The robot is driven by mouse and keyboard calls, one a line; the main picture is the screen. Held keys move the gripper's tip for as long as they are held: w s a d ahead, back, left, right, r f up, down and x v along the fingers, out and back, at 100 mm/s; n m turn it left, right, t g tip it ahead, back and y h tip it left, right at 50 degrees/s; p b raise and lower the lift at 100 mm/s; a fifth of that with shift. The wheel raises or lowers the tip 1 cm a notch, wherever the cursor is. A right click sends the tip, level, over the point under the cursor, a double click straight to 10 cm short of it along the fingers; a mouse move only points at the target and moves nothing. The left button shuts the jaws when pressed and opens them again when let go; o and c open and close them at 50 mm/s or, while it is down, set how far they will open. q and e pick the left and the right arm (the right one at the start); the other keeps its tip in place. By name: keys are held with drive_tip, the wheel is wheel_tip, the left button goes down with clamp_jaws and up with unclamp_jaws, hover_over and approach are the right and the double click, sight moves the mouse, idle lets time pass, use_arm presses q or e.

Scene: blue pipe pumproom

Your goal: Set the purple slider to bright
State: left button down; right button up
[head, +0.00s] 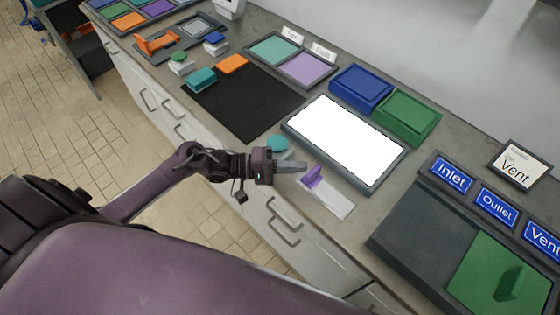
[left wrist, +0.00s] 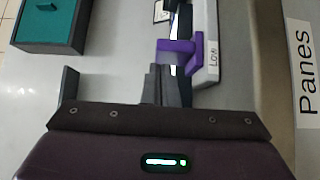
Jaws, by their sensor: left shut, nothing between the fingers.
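The purple slider (head: 313,177) stands up from a pale track plate (head: 333,203) near the front edge of the counter. It sits towards the left end of that plate. My left gripper (head: 303,166) is shut and empty, with its fingertips right beside the slider. In the left wrist view the purple slider (left wrist: 178,54) is just ahead of the closed fingertips (left wrist: 165,72). I cannot tell whether they touch. A label (left wrist: 213,54) on the plate beside the slider seems to begin with "Lo". My right gripper is not in view.
A bright white lit panel (head: 342,137) in a dark frame lies just behind the slider. A teal knob or block (head: 277,143) is left of it. Blue (head: 360,88) and green (head: 408,116) boxes stand further back. A dark tray (head: 415,228) is to the right.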

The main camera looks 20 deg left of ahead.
use_arm(q)
drive_tip(key=shift+d, duration=0.2)
drive_tip(key=shift+d+p, duration=0.3)
drive_tip(key=shift+d, duration=0.1)
drive_tip(key=s+d+p, duration=0.1)
drive_tip(key=d, duration=0.1)
drive_tip(key=s+d+p, duration=0.1)
drive_tip(key=d, duration=0.2)
drive_tip(key=s+d+p, duration=0.1)
drive_tip(key=d, duration=0.2)
drive_tip(key=shift+s+d, duration=0.1)
drive_tip(key=shift+d, duration=0.05)
drive_tip(key=shift+f, duration=0.1)
drive_tip(key=shift+s+p, duration=0.1)
drive_tip(key=shift+p, duration=0.2)
